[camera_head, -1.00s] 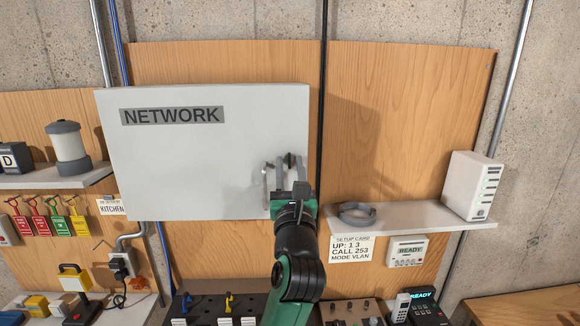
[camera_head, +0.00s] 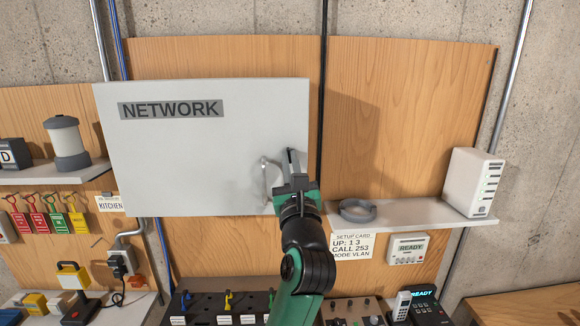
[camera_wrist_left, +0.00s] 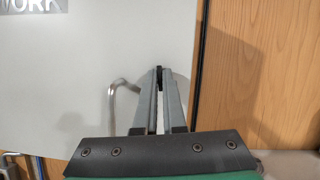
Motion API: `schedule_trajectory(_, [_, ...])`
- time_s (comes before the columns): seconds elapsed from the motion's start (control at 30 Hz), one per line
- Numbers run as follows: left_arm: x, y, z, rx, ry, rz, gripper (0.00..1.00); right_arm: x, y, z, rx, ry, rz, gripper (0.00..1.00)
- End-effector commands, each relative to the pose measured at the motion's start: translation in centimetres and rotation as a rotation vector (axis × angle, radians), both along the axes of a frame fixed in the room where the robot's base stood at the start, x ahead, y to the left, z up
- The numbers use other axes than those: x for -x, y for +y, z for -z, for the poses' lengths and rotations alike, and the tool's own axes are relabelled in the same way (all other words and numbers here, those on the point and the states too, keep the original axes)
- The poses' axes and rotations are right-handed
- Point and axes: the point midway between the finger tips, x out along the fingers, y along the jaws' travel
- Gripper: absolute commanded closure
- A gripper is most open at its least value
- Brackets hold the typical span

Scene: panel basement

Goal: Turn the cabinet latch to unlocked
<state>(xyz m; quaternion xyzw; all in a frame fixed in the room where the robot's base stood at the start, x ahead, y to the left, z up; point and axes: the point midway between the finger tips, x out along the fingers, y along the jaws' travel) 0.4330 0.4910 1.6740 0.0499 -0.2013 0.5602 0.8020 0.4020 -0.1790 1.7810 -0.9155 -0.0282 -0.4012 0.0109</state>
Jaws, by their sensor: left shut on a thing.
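The grey cabinet (camera_head: 190,160) labelled NETWORK hangs on the wood panel, its door shut. A metal bar handle (camera_head: 264,180) stands on the right part of its door; it also shows in the left wrist view (camera_wrist_left: 113,100). My left gripper (camera_head: 290,152) is at the door just right of this handle. In the left wrist view the fingers (camera_wrist_left: 159,72) are close together, with the small dark latch (camera_wrist_left: 159,77) between their tips. The fingers hide most of the latch, so its angle cannot be told. My right gripper is not in view.
A shelf (camera_head: 410,215) at right holds a grey ring (camera_head: 357,210) and a white box device (camera_head: 472,183). A setup card (camera_head: 352,246) and a READY unit (camera_head: 408,249) are below it. A black vertical cable (camera_head: 322,100) runs just right of the cabinet.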

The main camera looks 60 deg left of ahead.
Motion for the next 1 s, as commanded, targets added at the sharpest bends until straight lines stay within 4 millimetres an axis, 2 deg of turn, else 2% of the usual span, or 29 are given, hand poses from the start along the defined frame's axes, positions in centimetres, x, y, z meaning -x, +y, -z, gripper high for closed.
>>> schedule_trajectory(0.03, [-0.1, -0.1, 0.3, 0.013, -0.032, 0.001, 1.00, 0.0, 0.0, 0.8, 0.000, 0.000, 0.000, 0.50])
schedule_trajectory(0.2, [-0.1, -0.1, 0.3, 0.066, -0.168, 0.001, 1.00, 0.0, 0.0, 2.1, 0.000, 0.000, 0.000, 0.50])
schedule_trajectory(0.5, [-0.3, -0.1, 0.1, 0.173, -0.432, 0.000, 1.00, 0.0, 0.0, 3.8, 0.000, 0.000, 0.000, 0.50])
schedule_trajectory(0.73, [-0.4, -0.2, -0.2, 0.254, -0.634, 0.001, 1.00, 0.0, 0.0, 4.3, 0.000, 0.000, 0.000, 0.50])
schedule_trajectory(1.0, [-0.5, -0.2, -0.5, 0.350, -0.871, 0.000, 1.00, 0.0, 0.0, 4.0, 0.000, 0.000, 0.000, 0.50])
